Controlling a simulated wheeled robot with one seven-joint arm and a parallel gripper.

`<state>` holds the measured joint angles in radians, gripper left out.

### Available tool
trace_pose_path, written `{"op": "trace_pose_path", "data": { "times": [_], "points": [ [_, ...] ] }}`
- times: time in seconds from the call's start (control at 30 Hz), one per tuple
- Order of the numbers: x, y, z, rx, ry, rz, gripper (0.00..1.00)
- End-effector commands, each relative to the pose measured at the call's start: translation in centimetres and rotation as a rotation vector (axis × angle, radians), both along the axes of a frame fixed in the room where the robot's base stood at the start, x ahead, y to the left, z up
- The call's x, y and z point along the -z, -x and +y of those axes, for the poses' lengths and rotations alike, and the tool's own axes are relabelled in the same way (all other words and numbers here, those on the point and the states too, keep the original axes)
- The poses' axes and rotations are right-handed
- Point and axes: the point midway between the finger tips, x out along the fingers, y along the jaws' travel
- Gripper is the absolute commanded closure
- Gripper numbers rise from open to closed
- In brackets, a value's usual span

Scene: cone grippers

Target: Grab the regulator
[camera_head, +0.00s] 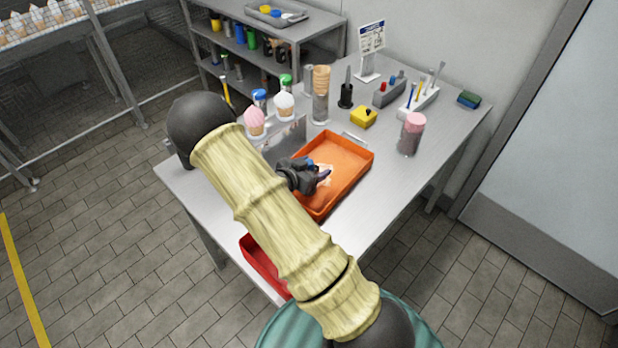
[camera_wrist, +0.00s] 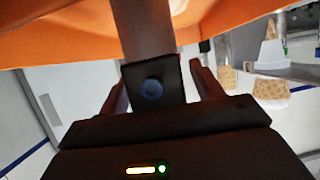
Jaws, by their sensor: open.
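My gripper (camera_head: 318,176) is over the orange tray (camera_head: 349,150) on the metal table. In the wrist view its two dark fingers are apart (camera_wrist: 160,85). A dark brown bar with a blue-grey round spot (camera_wrist: 150,70) stands between them; I cannot tell whether it is the regulator or touches either finger. The orange tray wall (camera_wrist: 75,35) crosses the top of that view. In the head view a small blue part and a pale patch (camera_head: 327,169) show beside the gripper. My gripper and arm hide much of the tray's left side.
Ice-cream cups (camera_head: 255,122), a cone stack (camera_head: 321,80), a yellow block (camera_head: 363,117) and a pink-lidded jar (camera_head: 411,134) stand around the tray's far side. A red bin (camera_head: 262,262) sits at the near edge. The table's right front is clear.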

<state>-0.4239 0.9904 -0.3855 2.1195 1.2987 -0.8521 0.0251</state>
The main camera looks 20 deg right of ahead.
Motion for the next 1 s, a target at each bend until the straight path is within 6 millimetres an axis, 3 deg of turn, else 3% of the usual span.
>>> {"op": "trace_pose_path", "data": {
  "times": [0.4,0.47,0.7,1.0],
  "points": [
    [0.0,0.02,0.05,0.0,0.0,0.0,0.35],
    [0.0,0.02,0.05,0.0,0.0,0.0,0.42],
    [0.0,0.03,0.04,0.0,0.0,0.0,0.89],
    [-0.32,0.01,0.03,0.0,0.0,-0.001,0.89]
  ]
}}
